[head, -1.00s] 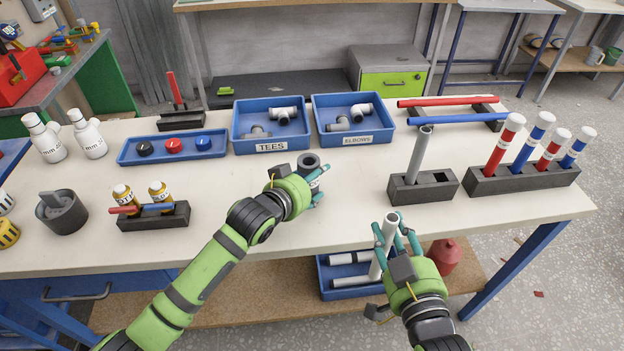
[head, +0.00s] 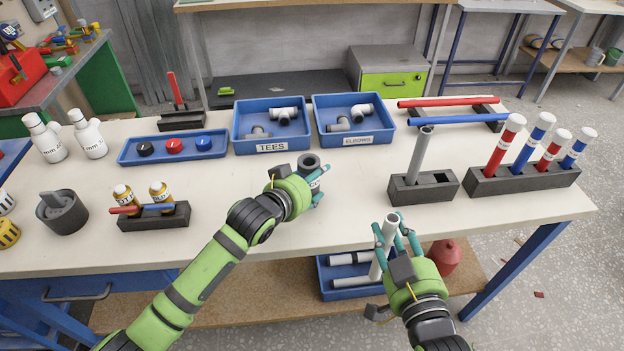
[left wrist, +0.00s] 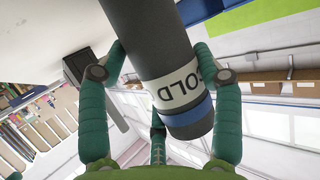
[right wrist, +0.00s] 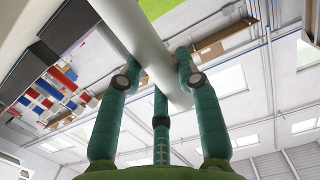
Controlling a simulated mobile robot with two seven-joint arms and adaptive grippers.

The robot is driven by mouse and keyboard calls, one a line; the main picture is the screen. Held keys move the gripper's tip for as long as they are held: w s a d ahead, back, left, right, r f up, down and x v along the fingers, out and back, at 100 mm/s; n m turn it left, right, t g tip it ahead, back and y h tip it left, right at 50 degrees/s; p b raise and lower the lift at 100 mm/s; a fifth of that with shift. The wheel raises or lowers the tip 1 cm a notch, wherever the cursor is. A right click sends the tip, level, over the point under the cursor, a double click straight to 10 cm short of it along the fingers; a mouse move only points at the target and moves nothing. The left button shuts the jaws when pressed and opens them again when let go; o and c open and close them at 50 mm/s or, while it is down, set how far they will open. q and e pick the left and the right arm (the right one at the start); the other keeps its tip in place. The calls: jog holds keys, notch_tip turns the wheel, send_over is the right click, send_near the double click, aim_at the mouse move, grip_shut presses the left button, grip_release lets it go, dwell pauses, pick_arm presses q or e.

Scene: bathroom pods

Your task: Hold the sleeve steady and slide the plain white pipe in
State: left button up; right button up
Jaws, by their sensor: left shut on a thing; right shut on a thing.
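The dark grey sleeve (head: 309,165) stands upright on the bench with its open mouth up. My left gripper (head: 312,190) is shut around it. In the left wrist view the sleeve (left wrist: 150,50) shows a white "COLD" label and a blue band between the fingers (left wrist: 155,75). The plain white pipe (head: 384,245) is held tilted by my right gripper (head: 397,238), off the bench's front edge and apart from the sleeve. In the right wrist view the white pipe (right wrist: 145,45) crosses between the shut fingers (right wrist: 155,70). The pipe's lower end is hard to make out against the bin below.
A dark block (head: 440,192) with a grey pipe stands right of the sleeve; a rack (head: 530,178) with red and blue tubes is beyond. TEES (head: 243,145) and ELBOWS (head: 325,133) bins stand behind. A blue bin (head: 335,270) is on the lower shelf. Bench between the grippers is clear.

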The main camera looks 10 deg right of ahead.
jog(key=w+a+r+n+y, duration=0.2)
jog(key=w+a+r+y, duration=0.15)
jog(key=a, duration=0.25)
jog(key=w+d+r+n+y, duration=0.1)
jog(key=w+d+r, duration=0.15)
jog(key=d, duration=0.65)
jog(key=w+d+r+m+h, duration=0.25)
jog(key=w+d+r, duration=0.35)
jog(key=r, duration=0.4)
jog(key=w+a+r+n+y, duration=0.1)
jog(key=w+a+y, duration=0.1)
jog(key=a, duration=0.4)
jog(key=w+a+r+n+g+y, duration=0.1)
jog(key=w+a+r+n+y, duration=0.1)
jog(key=a, duration=0.5)
jog(key=w+a+r+n+g+y, duration=0.1)
jog(key=w+a+r+n+y, duration=0.1)
jog(key=w+a, duration=0.2)
jog(key=a, duration=0.3)
jog(key=shift+a, duration=0.15)
jog(key=shift+n, duration=0.25)
jog(key=shift+s+f, duration=0.1)
jog(key=shift+f, duration=2.15)
